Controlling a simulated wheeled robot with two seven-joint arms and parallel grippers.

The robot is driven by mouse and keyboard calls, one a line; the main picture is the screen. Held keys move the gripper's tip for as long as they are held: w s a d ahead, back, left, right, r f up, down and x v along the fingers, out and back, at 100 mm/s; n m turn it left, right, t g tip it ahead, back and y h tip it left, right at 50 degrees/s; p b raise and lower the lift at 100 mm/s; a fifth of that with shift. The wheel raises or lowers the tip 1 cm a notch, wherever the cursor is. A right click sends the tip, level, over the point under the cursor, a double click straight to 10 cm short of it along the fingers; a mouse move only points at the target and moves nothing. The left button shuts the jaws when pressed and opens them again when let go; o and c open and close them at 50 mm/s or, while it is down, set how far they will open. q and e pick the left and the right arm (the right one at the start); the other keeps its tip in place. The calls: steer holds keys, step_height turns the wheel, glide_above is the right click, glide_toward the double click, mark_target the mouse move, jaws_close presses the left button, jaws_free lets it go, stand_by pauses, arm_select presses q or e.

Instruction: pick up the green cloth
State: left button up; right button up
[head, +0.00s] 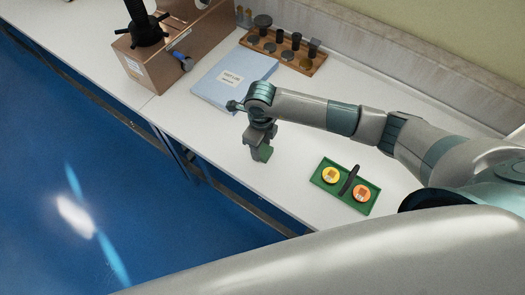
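My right gripper (259,146) points down over the white bench, left of the green tray. A small dark green patch, which looks like the green cloth (264,153), shows right at its fingertips. The fingers hide part of it, and it is too small to tell whether it is gripped or lies between or behind them. I cannot tell whether the fingers are open or shut. My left gripper is out of view.
A green tray (326,185) with a yellow and an orange round piece and a black handle stands to the right. A blue binder (212,94), a wooden rack (308,70) with several dark pieces and a brown tester (153,75) stand behind. The bench (225,148) is clear around the gripper.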

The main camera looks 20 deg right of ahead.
mark_target(264, 150)
steer(key=shift+r, duration=0.1)
steer(key=shift+w+r+b, duration=0.1)
steer(key=shift+r+b, duration=0.35)
steer(key=shift+r, duration=0.05)
steer(key=r, duration=0.1)
steer(key=r+b, duration=0.1)
steer(key=r, duration=0.1)
steer(key=shift+s+d+b, duration=0.35)
steer(key=shift+d+b, duration=0.05)
steer(key=s+d+r+b, duration=0.4)
steer(key=s+d+r, duration=0.3)
steer(key=d, duration=0.1)
steer(key=shift+s, duration=0.2)
steer(key=shift+a, duration=0.1)
steer(key=shift+o, duration=0.8)
steer(key=shift+f, duration=0.1)
steer(key=shift+c, duration=0.4)
